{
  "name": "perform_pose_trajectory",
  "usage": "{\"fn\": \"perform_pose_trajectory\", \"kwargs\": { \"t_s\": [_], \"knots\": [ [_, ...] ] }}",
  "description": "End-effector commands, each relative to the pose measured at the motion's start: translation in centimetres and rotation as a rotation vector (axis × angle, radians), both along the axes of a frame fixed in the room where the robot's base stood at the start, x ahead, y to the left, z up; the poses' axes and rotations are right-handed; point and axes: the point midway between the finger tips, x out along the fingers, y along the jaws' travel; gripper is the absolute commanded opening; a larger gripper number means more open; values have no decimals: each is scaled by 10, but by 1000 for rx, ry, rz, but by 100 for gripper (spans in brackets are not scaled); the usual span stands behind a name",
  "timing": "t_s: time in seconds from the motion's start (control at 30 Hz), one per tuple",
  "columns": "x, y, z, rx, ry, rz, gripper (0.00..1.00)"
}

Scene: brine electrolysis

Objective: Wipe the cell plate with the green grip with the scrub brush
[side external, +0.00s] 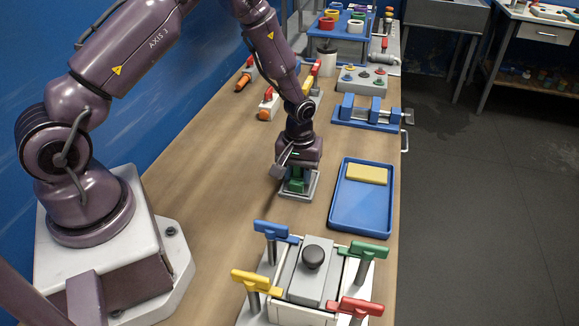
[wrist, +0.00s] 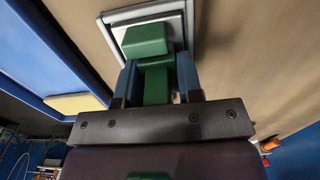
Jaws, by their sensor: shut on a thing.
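My gripper (side external: 297,177) is low over the bench, shut on a green block-shaped grip (wrist: 157,85). It also shows in the side view (side external: 296,185). The grip stands over a square plate or holder with a pale rim (wrist: 192,22), on the bench left of the blue tray. A second green block (wrist: 146,40) shows just beyond the fingers in the wrist view. I cannot tell whether the held green thing is the scrub brush or the plate's grip. The fingers hide part of it. No bristles are visible.
The blue tray (side external: 345,218) holds a yellow block (side external: 367,174). In front stands a grey cell with a black knob (side external: 313,257) and blue, yellow, green and red T-handles around it. A blue vise (side external: 368,113) and a button box (side external: 361,80) stand behind. Bare bench (side external: 205,170) lies left.

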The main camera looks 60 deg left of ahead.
Motion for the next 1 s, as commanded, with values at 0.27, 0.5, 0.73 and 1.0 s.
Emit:
{"fn": "perform_pose_trajectory", "kwargs": {
  "t_s": [0.27,0.5,0.73,1.0],
  "knots": [
    [18,-19,0,0,0,-2,12],
    [18,-18,0,0,1,3,12],
    [3,-3,0,0,1,3,12],
    [-14,14,0,0,1,3,12]
  ]
}}
